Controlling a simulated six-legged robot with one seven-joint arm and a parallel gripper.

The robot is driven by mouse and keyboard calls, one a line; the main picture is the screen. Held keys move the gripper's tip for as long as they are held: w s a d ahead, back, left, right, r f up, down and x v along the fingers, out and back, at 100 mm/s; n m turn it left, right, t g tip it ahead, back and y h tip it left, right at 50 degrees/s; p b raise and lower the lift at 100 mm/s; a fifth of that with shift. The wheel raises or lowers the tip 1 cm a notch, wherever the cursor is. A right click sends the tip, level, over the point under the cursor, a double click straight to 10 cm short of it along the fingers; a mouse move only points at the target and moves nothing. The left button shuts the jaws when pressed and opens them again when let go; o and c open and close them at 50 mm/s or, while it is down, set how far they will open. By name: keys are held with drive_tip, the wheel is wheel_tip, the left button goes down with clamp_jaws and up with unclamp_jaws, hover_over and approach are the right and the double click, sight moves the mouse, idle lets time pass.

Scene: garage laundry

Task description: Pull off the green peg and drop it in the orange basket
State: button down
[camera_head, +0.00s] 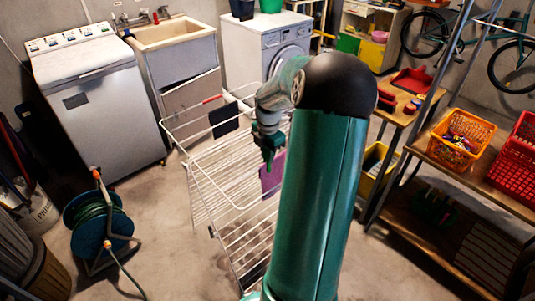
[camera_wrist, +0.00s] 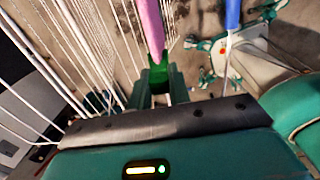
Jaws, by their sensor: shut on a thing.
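My gripper (camera_head: 269,150) is at the near right side of the white drying rack (camera_head: 238,226), above a purple cloth (camera_head: 271,174) that hangs there. In the wrist view my gripper (camera_wrist: 158,90) is shut on the green peg (camera_wrist: 158,74). The pink-purple cloth (camera_wrist: 150,25) is seen edge-on right beside the peg; whether the peg still clips it I cannot tell. The orange basket (camera_head: 478,130) stands on the wooden shelf at the right, with several small coloured things in it.
A red basket (camera_head: 515,170) stands right of the orange one on the shelf (camera_head: 490,185). A dark cloth (camera_head: 225,121) hangs on the rack's far side. A blue thing (camera_wrist: 232,14) shows near the rack wire. A hose reel (camera_head: 98,220) stands on the left floor.

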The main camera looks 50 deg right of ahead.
drive_tip(key=shift+r, duration=2.9)
